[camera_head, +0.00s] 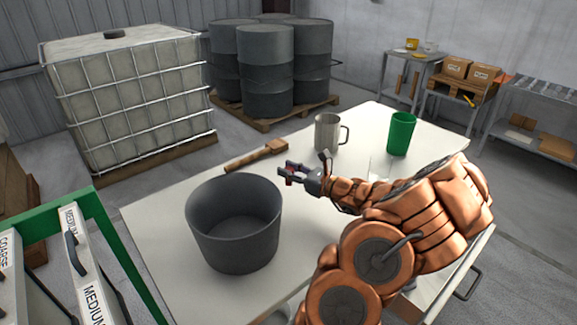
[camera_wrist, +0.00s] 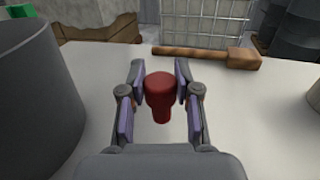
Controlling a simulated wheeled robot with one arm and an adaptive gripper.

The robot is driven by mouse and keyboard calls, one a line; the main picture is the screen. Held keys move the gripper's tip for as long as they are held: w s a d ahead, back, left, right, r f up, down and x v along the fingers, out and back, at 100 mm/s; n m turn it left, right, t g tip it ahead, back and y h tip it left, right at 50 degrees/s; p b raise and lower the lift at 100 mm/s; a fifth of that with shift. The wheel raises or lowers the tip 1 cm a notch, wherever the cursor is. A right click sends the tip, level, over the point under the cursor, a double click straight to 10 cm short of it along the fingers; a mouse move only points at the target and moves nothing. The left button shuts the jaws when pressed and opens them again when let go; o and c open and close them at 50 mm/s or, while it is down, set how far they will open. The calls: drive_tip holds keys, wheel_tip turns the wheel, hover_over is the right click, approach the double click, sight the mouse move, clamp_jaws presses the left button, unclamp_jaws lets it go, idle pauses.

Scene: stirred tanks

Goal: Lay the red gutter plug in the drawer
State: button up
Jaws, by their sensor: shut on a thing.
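The red gutter plug (camera_wrist: 160,88) sits between the two fingers of my gripper (camera_wrist: 160,95) in the wrist view, its wide round end uppermost. In the head view my gripper (camera_head: 289,173) is above the white table, just right of the grey tub, with a small bit of the red plug showing between the fingers. My gripper is shut on the plug. A drawer (camera_head: 455,275) with a bar handle (camera_head: 468,285) shows under the table at the lower right, largely hidden behind my arm. I cannot tell how far it is open.
On the white table (camera_head: 160,215) stand a large grey tub (camera_head: 235,240), a wooden mallet (camera_head: 255,157), a metal mug (camera_head: 327,133) and a green cup (camera_head: 400,133). A green rack (camera_head: 95,205) with labelled panels is at the lower left. The table's left part is clear.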

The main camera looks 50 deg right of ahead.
drive_tip(key=shift+s+a+r, duration=0.1)
drive_tip(key=shift+s+a, duration=0.95)
